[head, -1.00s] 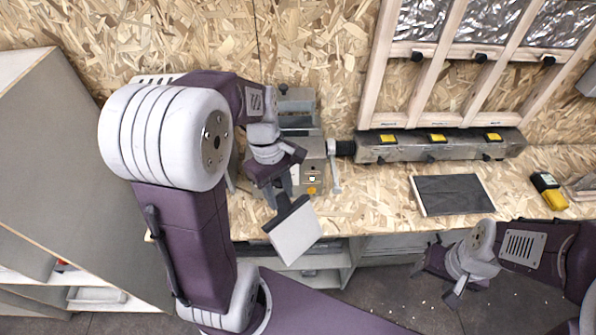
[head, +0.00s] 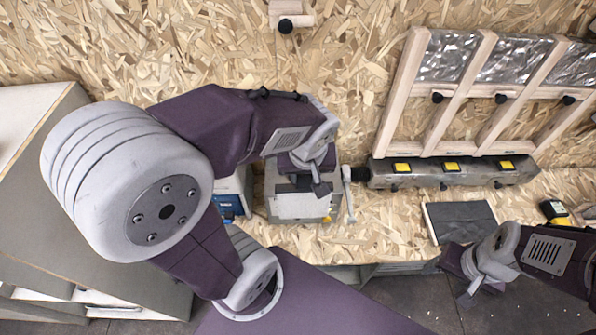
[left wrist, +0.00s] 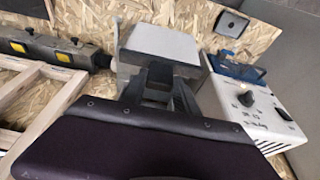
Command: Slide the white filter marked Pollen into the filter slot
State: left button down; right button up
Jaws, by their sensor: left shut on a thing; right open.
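The white filter (left wrist: 165,45) is a pale flat panel with a dark edge strip. In the left wrist view it is held by that strip, beyond the fingers. My left gripper (left wrist: 158,85) is shut on it. In the head view my left gripper (head: 318,175) is over the grey housing (head: 298,206) on the bench, and I cannot clearly tell the filter from the housing there. No Pollen marking is legible and I cannot make out the filter slot. My right gripper (head: 468,280) is open and empty, low at the right, in front of the bench.
A dark flat panel (head: 462,222) lies on the bench at right. A metal bar with yellow blocks (head: 450,165) runs along the wall under a wooden frame (head: 400,95). A white box with a dial (left wrist: 255,110) stands beside the housing. Bare bench (head: 385,225) lies between.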

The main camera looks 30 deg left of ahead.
pick_arm(q)
jog(key=shift+d+r, duration=0.25)
jog(key=shift+r, duration=0.2)
jog(key=shift+w+a+f+t, duration=0.1)
jog(key=shift+w+a+t, duration=0.1)
jog(key=shift+t, duration=0.3)
jog(key=shift+w+p, duration=0.2)
jog(key=shift+p, duration=0.15)
jog(key=shift+w+a, duration=0.25)
jog(key=shift+w, duration=0.05)
jog(key=w+a+p, duration=0.7)
jog(key=w+a, duration=0.1)
jog(key=w, duration=0.5)
notch_tip(320, 180, down, 15)
jog(key=b, duration=1.4)
jog(key=shift+w+r+b, duration=0.2)
jog(key=shift+b, duration=0.15)
jog(key=shift+a, duration=0.1)
jog(key=c, duration=0.9)
grip_release()
